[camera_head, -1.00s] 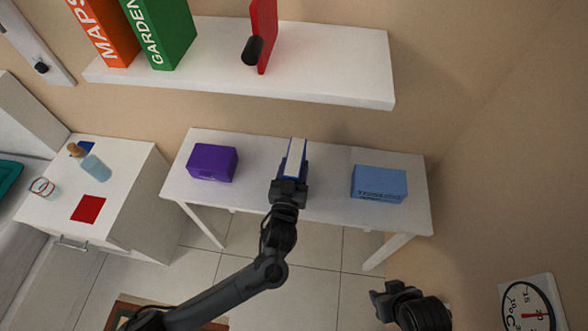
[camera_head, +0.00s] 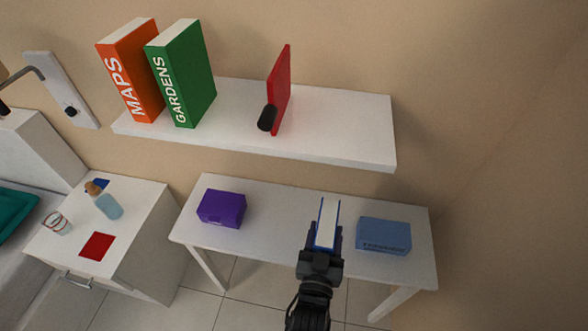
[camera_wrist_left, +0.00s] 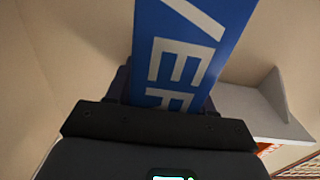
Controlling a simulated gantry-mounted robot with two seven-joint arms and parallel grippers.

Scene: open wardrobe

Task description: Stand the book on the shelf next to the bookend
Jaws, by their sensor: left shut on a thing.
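The blue book (camera_head: 327,222) is upright in the jaws of my left gripper (camera_head: 321,252), its white page edges facing up. In the left wrist view the blue book (camera_wrist_left: 188,45) shows white letters on its blue face. The gripper is shut on its lower part, in front of the desk and below the shelf in the picture. The red bookend (camera_head: 281,88) stands on the white shelf (camera_head: 345,125), with a black cylinder (camera_head: 267,118) at its foot. My right gripper is out of view.
An orange MAPS book (camera_head: 131,75) and a green GARDENS book (camera_head: 183,75) stand at the shelf's left. Shelf space is bare between GARDENS and the bookend, and to the bookend's right. A purple box (camera_head: 221,208) and a blue box (camera_head: 384,236) sit on the desk (camera_head: 270,205).

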